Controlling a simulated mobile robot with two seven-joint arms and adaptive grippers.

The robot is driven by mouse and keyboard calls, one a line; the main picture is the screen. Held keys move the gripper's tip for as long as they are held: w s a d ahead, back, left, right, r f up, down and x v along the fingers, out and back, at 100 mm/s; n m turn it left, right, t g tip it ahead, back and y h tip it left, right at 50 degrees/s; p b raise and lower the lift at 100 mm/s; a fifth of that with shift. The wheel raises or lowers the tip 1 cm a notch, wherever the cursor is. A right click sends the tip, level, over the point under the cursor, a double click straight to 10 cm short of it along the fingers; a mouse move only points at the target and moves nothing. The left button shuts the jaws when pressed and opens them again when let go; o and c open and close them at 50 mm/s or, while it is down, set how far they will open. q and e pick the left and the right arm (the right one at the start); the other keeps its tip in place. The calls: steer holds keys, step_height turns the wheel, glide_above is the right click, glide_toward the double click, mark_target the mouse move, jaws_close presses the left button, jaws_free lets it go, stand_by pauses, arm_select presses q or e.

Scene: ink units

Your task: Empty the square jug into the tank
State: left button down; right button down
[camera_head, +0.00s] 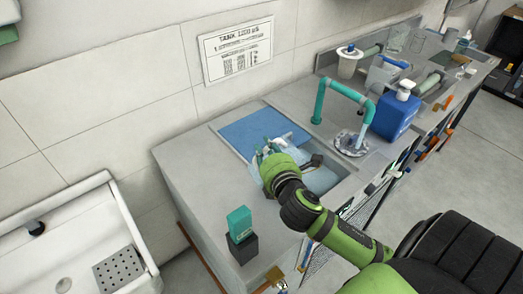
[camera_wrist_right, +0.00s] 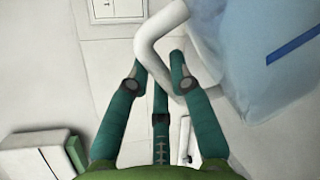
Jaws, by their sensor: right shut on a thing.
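My right gripper (camera_head: 264,155) has its teal fingers closed around a white curved handle, seen closely in the right wrist view (camera_wrist_right: 160,75). The handle joins a pale blue, see-through jug (camera_wrist_right: 240,50) with a dark blue stripe, at the right of that view. The basin, possibly the tank, holds something pale blue and is partly covered by my arm. The jug's tilt and contents are unclear. My left gripper is out of view.
A teal tap pipe (camera_head: 345,88) arches over a drain. A teal block on a dark base (camera_head: 241,250) stands at the near counter corner. A white sink (camera_head: 75,250) is at left.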

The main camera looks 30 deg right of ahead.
mark_target(292, 152)
steer(key=shift+s+d+r+m, duration=0.1)
steer(key=shift+d+r+m, duration=0.05)
steer(key=shift+d+m, duration=0.35)
steer(key=shift+s+d+f+m+y+p, duration=0.1)
steer(key=shift+d+f+m+y+p, duration=0.15)
steer(key=shift+d+m, duration=0.3)
steer(key=shift+s+d+f+m+y+p, duration=0.1)
steer(key=shift+d+f+m+y+p, duration=0.1)
steer(key=shift+d+m+y, duration=0.3)
steer(key=shift+s+d+f+m+y, duration=0.15)
steer(key=shift+d+f+m, duration=0.15)
steer(key=shift+d+m, duration=0.35)
steer(key=shift+s+d+f+m+y, duration=0.1)
steer(key=shift+d+f+m, duration=0.2)
steer(key=shift+d, duration=0.5)
steer(key=shift+s+d+r+m+y+p, duration=0.1)
steer(key=shift+d+r+m+y+p, duration=0.15)
steer(key=shift+d+m+p, duration=0.45)
steer(key=shift+s+d+r+m+y+p, duration=0.1)
steer(key=shift+d+r+m+y+p, duration=0.2)
steer(key=shift+d, duration=0.55)
steer(key=shift+f, duration=0.1)
